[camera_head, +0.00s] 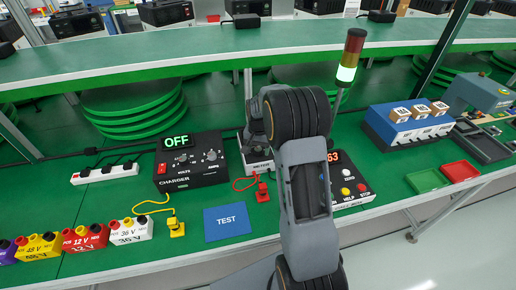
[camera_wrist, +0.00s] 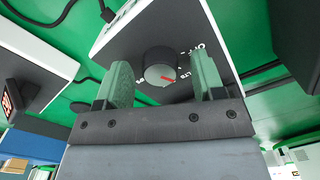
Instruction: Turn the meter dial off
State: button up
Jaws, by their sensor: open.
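The meter (camera_head: 258,166) stands on the green bench, mostly hidden behind my arm in the head view. In the wrist view its dark face (camera_wrist: 125,45) carries a round black dial (camera_wrist: 158,62) with a red mark. White lettering reading OFF is on the face to the right of the dial. The red mark does not appear to point at OFF; its exact setting is hard to read. My gripper (camera_wrist: 163,80) is open, with one green finger on each side of the dial in the picture. Whether the fingers touch the dial cannot be told.
A black charger (camera_head: 192,172) showing OFF stands left of the meter. A box with buttons (camera_head: 352,190) is close on the right. A blue TEST pad (camera_head: 226,222) and a red clip (camera_head: 262,191) lie in front. A stack light (camera_head: 347,66) rises behind.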

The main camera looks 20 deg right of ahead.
jog(key=shift+c, duration=0.4)
jog(key=c, duration=0.8)
jog(key=shift+c, duration=0.2)
jog(key=n, duration=0.9)
jog(key=shift+n, duration=0.4)
jog(key=o, duration=0.9)
